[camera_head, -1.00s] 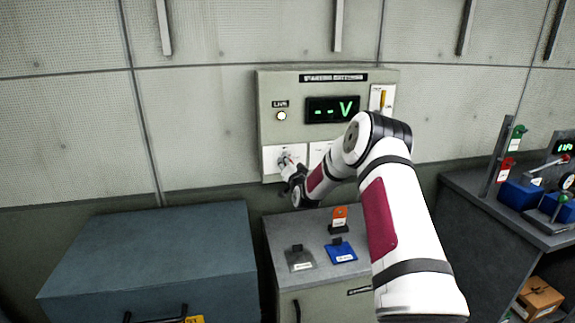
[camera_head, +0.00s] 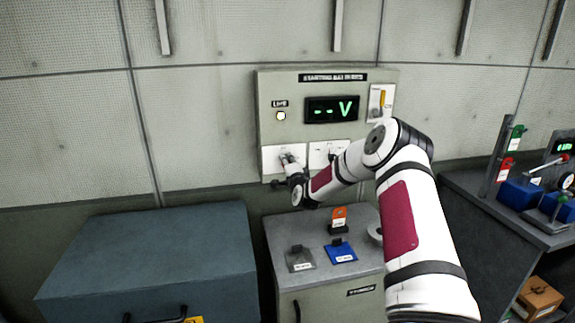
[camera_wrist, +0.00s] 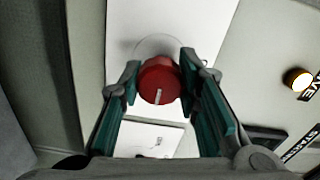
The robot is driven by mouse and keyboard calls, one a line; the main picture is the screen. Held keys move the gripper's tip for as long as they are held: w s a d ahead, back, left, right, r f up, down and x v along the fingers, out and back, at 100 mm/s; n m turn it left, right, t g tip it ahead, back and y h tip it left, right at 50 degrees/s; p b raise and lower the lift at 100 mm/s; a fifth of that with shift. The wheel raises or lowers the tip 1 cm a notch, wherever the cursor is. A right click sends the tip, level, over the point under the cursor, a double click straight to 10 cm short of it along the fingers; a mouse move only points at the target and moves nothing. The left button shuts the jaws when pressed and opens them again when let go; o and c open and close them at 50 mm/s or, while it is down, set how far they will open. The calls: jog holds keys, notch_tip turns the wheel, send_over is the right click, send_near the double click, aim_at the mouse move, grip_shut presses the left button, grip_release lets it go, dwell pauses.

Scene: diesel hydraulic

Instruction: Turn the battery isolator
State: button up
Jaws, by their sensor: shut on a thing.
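The battery isolator is a red round knob (camera_wrist: 159,82) with a white pointer line, on a white plate (camera_wrist: 134,28) in the wrist view. My gripper (camera_wrist: 160,80) has one finger on each side of the knob and is shut on it. The pointer line runs toward the bottom of the wrist view, tilted very slightly. In the head view my gripper (camera_head: 288,163) is at the lower left plate of the wall panel (camera_head: 272,92) and hides most of the knob.
The panel has a lit lamp (camera_head: 281,116), a display (camera_head: 332,109) reading "-- V" and a yellow lever (camera_head: 382,99). A second white plate (camera_head: 318,152) is right of the knob. Below stand a grey cabinet (camera_head: 300,220) with tagged items and a blue-grey chest (camera_head: 150,250).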

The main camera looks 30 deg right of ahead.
dwell(0.4)
jog(key=o, duration=1.2)
jog(key=v, duration=1.2)
jog(key=shift+r, duration=0.1)
